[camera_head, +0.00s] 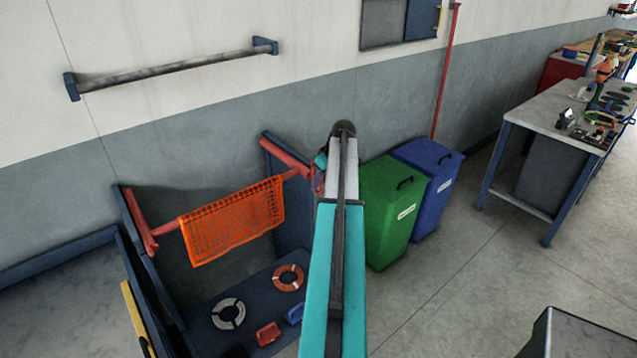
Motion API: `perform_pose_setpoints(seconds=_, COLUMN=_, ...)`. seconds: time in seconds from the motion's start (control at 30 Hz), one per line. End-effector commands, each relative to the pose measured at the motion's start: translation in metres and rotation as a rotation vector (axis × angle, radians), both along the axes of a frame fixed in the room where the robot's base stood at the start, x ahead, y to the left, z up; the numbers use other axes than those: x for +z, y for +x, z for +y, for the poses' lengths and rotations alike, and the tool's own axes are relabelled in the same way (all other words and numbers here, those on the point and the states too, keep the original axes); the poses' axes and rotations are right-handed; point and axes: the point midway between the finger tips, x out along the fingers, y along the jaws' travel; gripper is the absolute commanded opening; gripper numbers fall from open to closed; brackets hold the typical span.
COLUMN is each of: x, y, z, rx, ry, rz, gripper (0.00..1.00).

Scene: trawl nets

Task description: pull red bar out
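The red bar (168,225) runs across a dark blue rack, its ends at two red side pieces, the left one (138,218) and the right one (285,154). An orange net (235,220) hangs from the bar and covers its middle. My teal arm rises in front of the right side of the rack. My gripper (319,172) shows only in part beside the arm, close to the bar's right end. Its fingers are mostly hidden, so I cannot tell whether they touch the bar or are open or shut.
Green (395,210) and blue (430,185) bins stand right of my arm. Ring floats (288,278) lie on the rack's lower shelf. A grey rail (170,70) is on the wall. A workbench (560,115) stands at right, with open floor before it.

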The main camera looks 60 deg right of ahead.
Motion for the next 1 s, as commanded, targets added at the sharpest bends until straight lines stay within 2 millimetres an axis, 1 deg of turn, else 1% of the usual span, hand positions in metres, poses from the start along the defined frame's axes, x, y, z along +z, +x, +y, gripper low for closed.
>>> perform_pose_setpoints(seconds=0.1, x=-0.01, y=0.005, z=-0.001, rx=0.0, ry=0.001, rz=0.0, gripper=0.29)
perform_pose_setpoints(seconds=0.3, x=-0.021, y=0.009, z=-0.002, rx=-0.001, ry=-0.001, rz=0.0, gripper=0.29)
perform_pose_setpoints(seconds=0.67, x=-0.025, y=0.009, z=-0.002, rx=-0.001, ry=-0.001, rz=-0.001, gripper=0.29)
perform_pose_setpoints(seconds=0.7, x=-0.025, y=0.009, z=-0.002, rx=-0.001, ry=-0.001, rz=-0.001, gripper=0.28)
perform_pose_setpoints(seconds=0.87, x=-0.025, y=0.009, z=-0.001, rx=-0.001, ry=0.001, rz=0.0, gripper=0.01)
perform_pose_setpoints(seconds=1.0, x=-0.025, y=0.01, z=0.0, rx=0.002, ry=0.004, rz=0.0, gripper=0.0)
